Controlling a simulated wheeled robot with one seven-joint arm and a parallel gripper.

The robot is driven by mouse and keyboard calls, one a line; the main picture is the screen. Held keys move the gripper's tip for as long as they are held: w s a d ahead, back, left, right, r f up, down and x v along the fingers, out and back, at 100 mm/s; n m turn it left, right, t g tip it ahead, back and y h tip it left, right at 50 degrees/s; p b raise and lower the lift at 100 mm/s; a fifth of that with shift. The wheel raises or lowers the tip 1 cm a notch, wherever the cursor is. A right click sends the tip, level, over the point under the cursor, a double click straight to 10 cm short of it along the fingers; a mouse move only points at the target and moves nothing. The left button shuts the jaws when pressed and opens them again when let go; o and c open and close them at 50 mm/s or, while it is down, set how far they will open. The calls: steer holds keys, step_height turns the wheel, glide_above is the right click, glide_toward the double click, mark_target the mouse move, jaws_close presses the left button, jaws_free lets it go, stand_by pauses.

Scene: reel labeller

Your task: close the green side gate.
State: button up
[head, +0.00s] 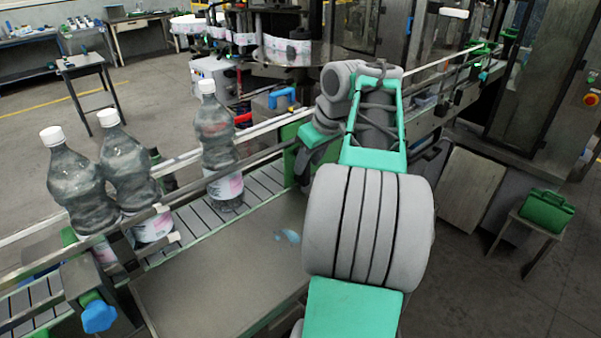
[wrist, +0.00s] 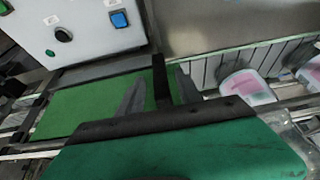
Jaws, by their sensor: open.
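The green side gate (wrist: 85,108) shows in the wrist view as a flat green panel, left of and behind my fingers. Part of it seems to show in the head view (head: 293,130), beside the conveyor and left of my arm. A dark upright bar (wrist: 158,62), perhaps the gate's handle or edge, stands between my fingers. My gripper (wrist: 160,77) is open, with one finger on each side of that bar. I cannot tell whether either finger touches it. In the head view my arm hides most of the gripper and the gate.
Large clear bottles (head: 217,140) with white caps stand on the slatted conveyor (head: 262,180), left of my arm. A grey control box (wrist: 95,25) with a blue button is at the wrist view's upper left. A green case (head: 546,210) sits on a stool at right. Floor at lower right is clear.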

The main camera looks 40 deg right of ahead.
steer(key=x, duration=0.5)
steer(key=shift+r, duration=0.1)
steer(key=shift+c, duration=0.3)
jaws_close()
stand_by(0.9)
